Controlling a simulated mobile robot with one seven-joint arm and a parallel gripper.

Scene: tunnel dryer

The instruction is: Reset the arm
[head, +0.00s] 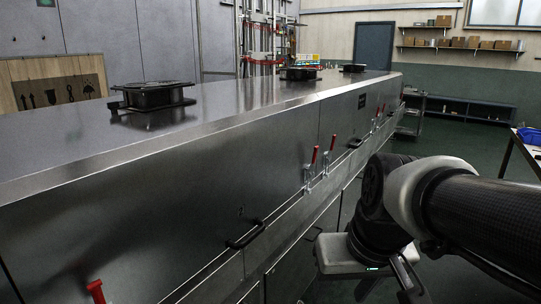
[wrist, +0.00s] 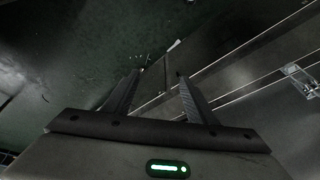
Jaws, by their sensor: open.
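My gripper (wrist: 152,85) shows in the wrist view with its two fingers apart and nothing between them. Beyond the fingers lie the dark green floor and the metal side of the dryer. In the head view my arm comes in from the right and bends down beside the dryer (head: 200,190). The gripper's fingertips are hard to make out there, low in the picture. The dryer is a long steel housing with a flat top, running from the near left to the far middle.
Red-handled clamps (head: 313,162) and a black handle (head: 246,236) stick out from the dryer's side. Black fan units (head: 153,97) sit on its top. A table with a blue bin (head: 530,136) stands at the right. Green floor (head: 450,140) is open between them.

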